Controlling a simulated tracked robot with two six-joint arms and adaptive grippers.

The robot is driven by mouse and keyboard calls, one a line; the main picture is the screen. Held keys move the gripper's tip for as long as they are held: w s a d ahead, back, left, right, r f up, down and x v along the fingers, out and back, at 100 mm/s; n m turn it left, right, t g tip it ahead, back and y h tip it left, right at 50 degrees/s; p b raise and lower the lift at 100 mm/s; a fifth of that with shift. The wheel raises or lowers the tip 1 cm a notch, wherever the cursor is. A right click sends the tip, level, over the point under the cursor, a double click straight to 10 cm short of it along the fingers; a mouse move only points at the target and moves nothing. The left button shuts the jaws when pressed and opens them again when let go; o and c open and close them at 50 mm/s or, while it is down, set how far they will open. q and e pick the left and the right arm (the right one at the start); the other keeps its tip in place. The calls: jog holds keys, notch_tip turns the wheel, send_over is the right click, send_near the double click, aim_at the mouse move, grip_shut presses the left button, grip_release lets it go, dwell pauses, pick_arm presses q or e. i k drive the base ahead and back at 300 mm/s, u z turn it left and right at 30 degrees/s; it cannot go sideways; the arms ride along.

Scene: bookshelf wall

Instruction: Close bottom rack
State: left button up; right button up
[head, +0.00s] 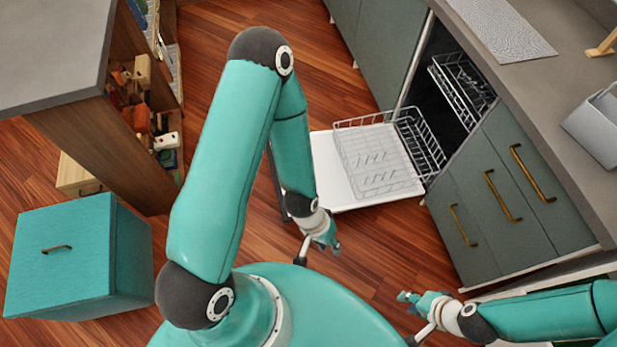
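The dishwasher's bottom rack (417,140) is a wire basket pulled out over the lowered white door (335,190). It looks empty. The upper rack (462,88) sits higher, at the dark opening. My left gripper (333,246) is just in front of the door's near edge, apart from the rack; its fingers are small and partly hidden by my wrist. My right gripper (405,297) is near the lower middle, in front of the drawer cabinet and away from the rack. Both grippers look empty; their finger gaps are too small to judge.
Grey-green drawers (490,195) with brass handles stand right of the dishwasher under a grey counter (540,110). A teal cabinet (80,260) and a wooden shelf unit (125,150) stand at left. Wooden floor (215,30) is clear beyond my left arm.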

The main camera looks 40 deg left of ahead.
aim_at(339, 141)
jog(key=u, duration=1.35)
jog(key=i, duration=0.45)
jog(key=z, duration=2.65)
jog(key=k, duration=0.45)
jog(key=u, duration=0.75)
jog(key=i, duration=0.5)
